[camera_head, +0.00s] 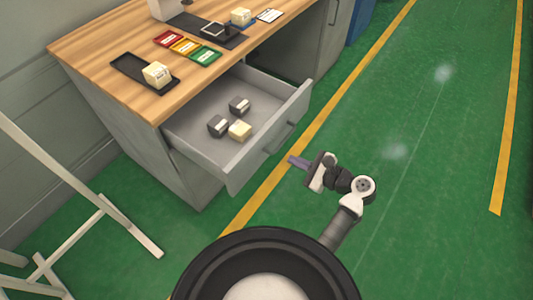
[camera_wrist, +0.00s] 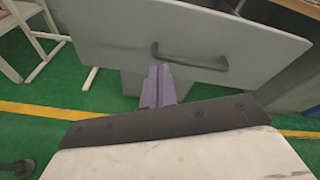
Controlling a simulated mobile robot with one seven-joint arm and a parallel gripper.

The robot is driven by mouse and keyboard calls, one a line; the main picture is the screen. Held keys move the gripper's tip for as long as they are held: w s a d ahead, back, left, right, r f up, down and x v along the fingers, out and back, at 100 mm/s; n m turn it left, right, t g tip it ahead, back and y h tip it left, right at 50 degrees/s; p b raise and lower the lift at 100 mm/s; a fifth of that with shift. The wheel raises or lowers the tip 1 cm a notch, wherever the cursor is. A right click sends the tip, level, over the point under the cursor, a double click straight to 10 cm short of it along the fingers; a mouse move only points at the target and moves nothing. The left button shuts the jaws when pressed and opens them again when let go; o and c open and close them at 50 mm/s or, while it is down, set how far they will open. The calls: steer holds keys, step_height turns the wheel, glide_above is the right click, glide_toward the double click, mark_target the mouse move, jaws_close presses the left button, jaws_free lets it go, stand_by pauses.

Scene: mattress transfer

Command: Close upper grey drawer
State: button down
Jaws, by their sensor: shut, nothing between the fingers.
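The upper grey drawer (camera_head: 267,144) stands pulled out from the grey cabinet under the wooden worktop in the head view. My gripper (camera_head: 293,161) is shut and empty, in front of the drawer face and apart from the handle in the head view. In the wrist view its purple-grey fingers (camera_wrist: 158,85) are together and overlap the panel's lower edge, left of the handle's middle.
The worktop (camera_head: 110,35) holds a black tray (camera_head: 128,67) with a cream block, red, yellow and green cards (camera_head: 186,46), and a dark mat. A white frame (camera_head: 125,225) stands at the left. The green floor is clear at the right.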

steer(key=s+d+m+t+y, duration=0.1)
steer(key=s+d+m+y, duration=0.1)
steer(key=s+m, duration=0.25)
steer(key=p, duration=0.4)
glide_toward(258, 151)
steer(key=x, duration=0.6)
steer(key=shift+w+a, duration=0.25)
steer(key=shift+a, duration=0.05)
steer(key=shift+f+b, duration=0.1)
steer(key=shift+b, duration=0.2)
